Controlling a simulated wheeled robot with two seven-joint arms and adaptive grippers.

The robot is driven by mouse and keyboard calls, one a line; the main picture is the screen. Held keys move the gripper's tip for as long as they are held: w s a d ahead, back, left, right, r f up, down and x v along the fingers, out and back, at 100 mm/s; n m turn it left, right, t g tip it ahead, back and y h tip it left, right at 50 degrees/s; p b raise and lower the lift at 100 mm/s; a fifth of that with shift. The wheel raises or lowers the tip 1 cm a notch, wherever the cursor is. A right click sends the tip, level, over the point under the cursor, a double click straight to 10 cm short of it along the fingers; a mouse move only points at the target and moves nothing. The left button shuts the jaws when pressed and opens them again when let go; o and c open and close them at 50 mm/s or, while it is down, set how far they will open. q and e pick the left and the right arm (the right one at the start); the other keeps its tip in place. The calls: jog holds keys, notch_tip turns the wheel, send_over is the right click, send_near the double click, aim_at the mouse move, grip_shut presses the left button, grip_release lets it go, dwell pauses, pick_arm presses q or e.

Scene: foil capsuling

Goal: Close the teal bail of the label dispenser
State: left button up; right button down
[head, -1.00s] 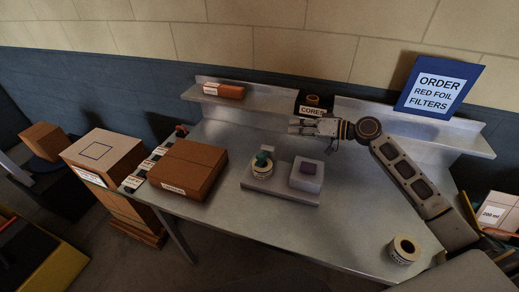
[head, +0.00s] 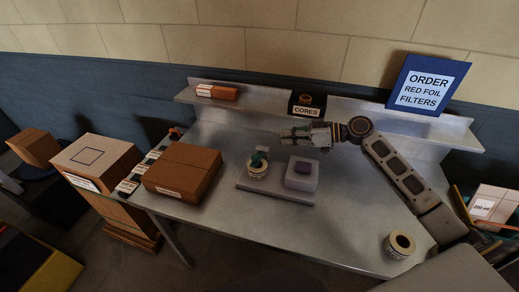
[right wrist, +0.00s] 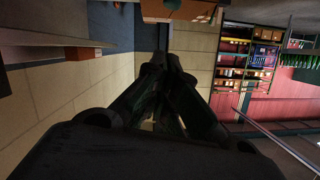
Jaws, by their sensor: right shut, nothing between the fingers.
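The label dispenser stands on a grey base plate (head: 246,183) in the middle of the metal table. A cream label roll (head: 257,171) sits on it. The small teal bail (head: 259,157) rises above the roll; its exact angle is too small to tell. A grey block (head: 302,181) with a purple pad (head: 303,167) sits right of the roll. My right gripper (head: 284,133) is shut and empty, above and behind the dispenser and apart from it, pointing left. Its dark fingers meet in the right wrist view (right wrist: 170,60), where the dispenser does not show. My left gripper is out of view.
A cardboard box (head: 182,172) lies left of the dispenser. The back shelf (head: 262,101) holds an orange box (head: 217,92) and the CORES bin (head: 306,105), close behind my gripper. Another roll (head: 399,244) stands at front right. The front middle of the table is clear.

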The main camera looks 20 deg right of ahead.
jog(key=shift+a, duration=0.15)
pick_arm(q)
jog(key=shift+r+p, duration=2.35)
jog(key=shift+p, duration=0.05)
pick_arm(e)
jog(key=w+a+f, duration=0.4)
jog(key=a+f, duration=0.2)
jog(key=a, duration=0.2)
jog(key=shift+a+f, duration=0.25)
jog(key=shift+f, duration=0.1)
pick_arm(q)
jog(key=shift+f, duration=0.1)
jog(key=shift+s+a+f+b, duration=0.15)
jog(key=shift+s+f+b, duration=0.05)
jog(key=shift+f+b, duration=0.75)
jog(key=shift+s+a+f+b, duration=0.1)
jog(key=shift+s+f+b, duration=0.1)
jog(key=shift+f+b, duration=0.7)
pick_arm(e)
jog(key=shift+s+a+f+n, duration=0.25)
jog(key=shift+s+f+n, duration=0.15)
jog(key=shift+s+f, duration=0.1)
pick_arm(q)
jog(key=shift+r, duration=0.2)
pick_arm(e)
jog(key=shift+w+r, duration=0.1)
jog(key=shift+r, duration=0.1)
